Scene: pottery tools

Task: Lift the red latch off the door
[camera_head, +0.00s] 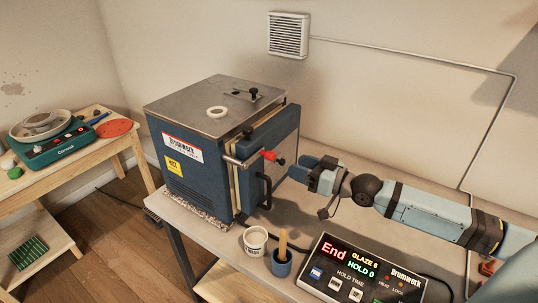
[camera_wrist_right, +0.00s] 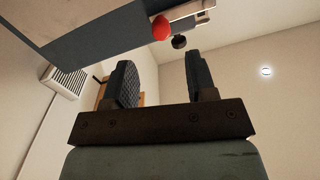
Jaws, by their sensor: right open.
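The red latch (camera_head: 269,156) is a red-tipped knob on a metal bar across the front of the blue kiln door (camera_head: 284,135). It also shows as a round red end at the top of the right wrist view (camera_wrist_right: 161,28). The door sits against the kiln body (camera_head: 195,165) and has a dark handle (camera_head: 266,190) below the latch. My right gripper (camera_head: 300,170) is to the right of the latch, apart from it. In the right wrist view its two fingers (camera_wrist_right: 162,75) are spread, with nothing between them. My left gripper is not in view.
A control box (camera_head: 362,270) reading "End", a white tub (camera_head: 255,240) and a blue cup (camera_head: 282,265) with a wooden tool stand in front of the kiln on the table. A white ring (camera_head: 217,112) lies on the kiln top. A side table (camera_head: 90,150) stands at left.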

